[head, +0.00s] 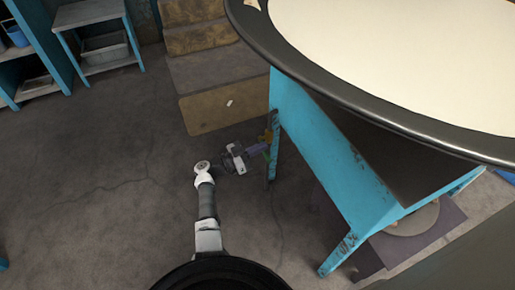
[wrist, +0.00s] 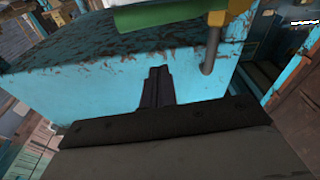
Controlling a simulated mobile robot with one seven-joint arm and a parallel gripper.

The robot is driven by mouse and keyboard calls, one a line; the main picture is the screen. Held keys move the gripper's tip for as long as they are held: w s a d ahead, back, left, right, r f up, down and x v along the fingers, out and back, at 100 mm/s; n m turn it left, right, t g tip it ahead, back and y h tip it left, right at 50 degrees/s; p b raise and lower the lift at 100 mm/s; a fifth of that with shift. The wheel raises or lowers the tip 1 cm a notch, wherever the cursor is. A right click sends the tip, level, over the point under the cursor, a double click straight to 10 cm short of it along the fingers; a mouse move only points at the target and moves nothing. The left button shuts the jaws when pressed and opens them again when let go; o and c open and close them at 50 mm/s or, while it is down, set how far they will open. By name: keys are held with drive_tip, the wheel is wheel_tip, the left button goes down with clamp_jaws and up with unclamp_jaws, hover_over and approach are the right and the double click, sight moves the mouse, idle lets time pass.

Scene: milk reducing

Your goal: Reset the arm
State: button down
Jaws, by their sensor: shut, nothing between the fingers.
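My gripper (wrist: 157,75) shows in the wrist view with its dark fingers together and nothing between them. Past the fingertips is a light-blue panel with worn dark patches; I cannot tell whether they touch it. In the head view my arm reaches forward low over the floor and bends right. The gripper end (head: 258,151) is beside the leg of a blue table (head: 325,150), and its fingers are too small to make out there.
A large round surface with a dark rim (head: 375,108) fills the upper right. Brown steps (head: 215,75) stand behind my arm. Blue shelves (head: 95,12) stand at the upper left. The floor (head: 90,165) on the left is clear. A green object (wrist: 165,16) hangs over the wrist view's top.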

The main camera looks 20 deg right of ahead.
drive_tip(key=a+f, duration=0.1)
drive_tip(key=a, duration=0.7)
drive_tip(key=shift+a+f, duration=0.25)
drive_tip(key=shift+f, duration=0.1)
